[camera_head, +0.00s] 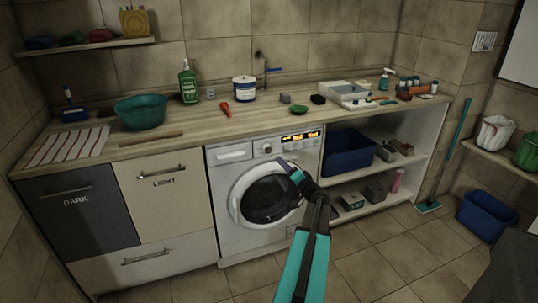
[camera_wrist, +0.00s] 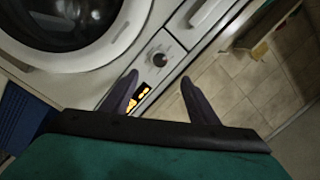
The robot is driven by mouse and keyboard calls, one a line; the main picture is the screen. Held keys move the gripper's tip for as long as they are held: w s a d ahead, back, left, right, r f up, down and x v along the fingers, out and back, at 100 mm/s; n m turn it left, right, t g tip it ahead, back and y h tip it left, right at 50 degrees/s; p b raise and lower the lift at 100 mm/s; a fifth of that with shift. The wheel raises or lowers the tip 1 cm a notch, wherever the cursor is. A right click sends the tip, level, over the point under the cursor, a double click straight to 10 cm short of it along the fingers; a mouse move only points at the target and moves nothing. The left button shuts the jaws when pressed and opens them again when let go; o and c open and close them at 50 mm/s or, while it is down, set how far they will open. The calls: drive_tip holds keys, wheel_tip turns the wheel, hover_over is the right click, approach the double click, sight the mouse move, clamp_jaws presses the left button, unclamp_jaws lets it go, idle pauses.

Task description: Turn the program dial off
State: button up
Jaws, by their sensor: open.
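My gripper (camera_head: 288,166) is in front of the machine, below and right of the dial in the head view. In the wrist view, my gripper (camera_wrist: 158,77) has its two dark fingers spread apart with nothing between them. The dial appears just beyond the gap between the fingertips, apart from them. The dial's pointer setting is too small to read.
The washing machine (camera_head: 225,205) has a closed round door (camera_head: 235,195) below the panel. A wooden counter (camera_head: 200,122) overhangs it. Light and dark cabinets stand left; open shelves with a blue bin (camera_head: 348,155) stand right. Floor in front is clear.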

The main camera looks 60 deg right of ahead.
sight(268, 150)
drive_tip(key=shift+w, duration=0.15)
drive_tip(key=shift+x, duration=6.75)
